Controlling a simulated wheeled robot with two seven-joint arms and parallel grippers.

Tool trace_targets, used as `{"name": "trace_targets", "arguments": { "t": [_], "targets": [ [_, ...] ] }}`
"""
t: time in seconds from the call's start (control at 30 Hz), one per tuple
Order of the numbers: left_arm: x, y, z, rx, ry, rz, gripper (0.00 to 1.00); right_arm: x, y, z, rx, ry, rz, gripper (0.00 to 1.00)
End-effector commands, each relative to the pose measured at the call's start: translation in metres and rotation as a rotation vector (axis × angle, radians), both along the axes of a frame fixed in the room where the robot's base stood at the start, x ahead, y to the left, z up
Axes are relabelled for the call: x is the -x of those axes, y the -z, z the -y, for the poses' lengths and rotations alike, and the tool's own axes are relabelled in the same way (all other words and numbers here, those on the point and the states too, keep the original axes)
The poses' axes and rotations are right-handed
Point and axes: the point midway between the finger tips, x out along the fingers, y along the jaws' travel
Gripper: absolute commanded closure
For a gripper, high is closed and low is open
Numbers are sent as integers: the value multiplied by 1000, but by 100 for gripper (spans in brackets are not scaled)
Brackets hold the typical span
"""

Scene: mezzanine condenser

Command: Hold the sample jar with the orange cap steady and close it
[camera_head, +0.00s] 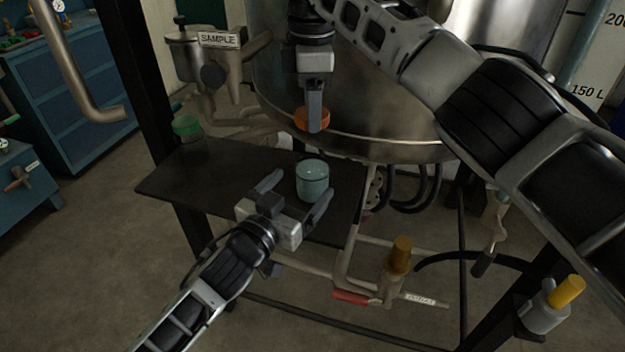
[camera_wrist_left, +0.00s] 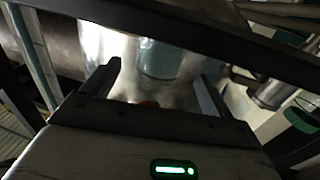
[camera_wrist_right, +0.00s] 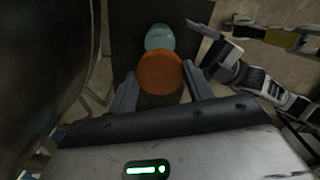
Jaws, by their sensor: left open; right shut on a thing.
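The sample jar (camera_head: 313,184), pale blue-green and without its cap, stands upright on a dark shelf (camera_head: 220,185). My left gripper (camera_head: 302,184) is open, its fingers pointing at the jar from the near side. In the left wrist view the jar (camera_wrist_left: 161,58) shows between and beyond the fingertips; I cannot tell whether they touch it. My right gripper (camera_head: 313,126) is shut on the orange cap (camera_head: 304,118) and holds it above the jar. In the right wrist view the cap (camera_wrist_right: 160,74) hides part of the jar (camera_wrist_right: 160,38).
A green-topped container (camera_head: 186,126) stands at the shelf's far left. The large steel vessel (camera_head: 380,143) hangs close behind the cap. A sampling valve with a SAMPLE label (camera_head: 218,40) is at the upper left. Pipework with an orange-brown top (camera_head: 401,250) is at the lower right.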

Motion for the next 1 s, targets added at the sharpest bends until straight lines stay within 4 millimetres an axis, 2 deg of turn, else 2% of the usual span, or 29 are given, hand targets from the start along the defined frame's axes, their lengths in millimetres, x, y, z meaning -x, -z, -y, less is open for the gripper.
{"name": "trace_targets", "arguments": {
  "t": [0.1,0.3,0.73,0.77,0.9,1.0],
  "targets": [
    [-20,-1,11,0,0,1,14,0,0,0,0,0,0,70],
    [-42,0,23,0,0,1,14,0,0,0,0,0,0,70],
    [-49,0,28,-1,0,0,14,0,0,0,0,0,0,70],
    [-49,0,28,-1,0,0,17,0,0,0,0,0,0,70],
    [-49,0,27,0,0,-1,56,0,0,0,0,0,0,70],
    [-49,0,27,0,0,-1,81,0,0,0,0,0,0,70]
  ]
}}
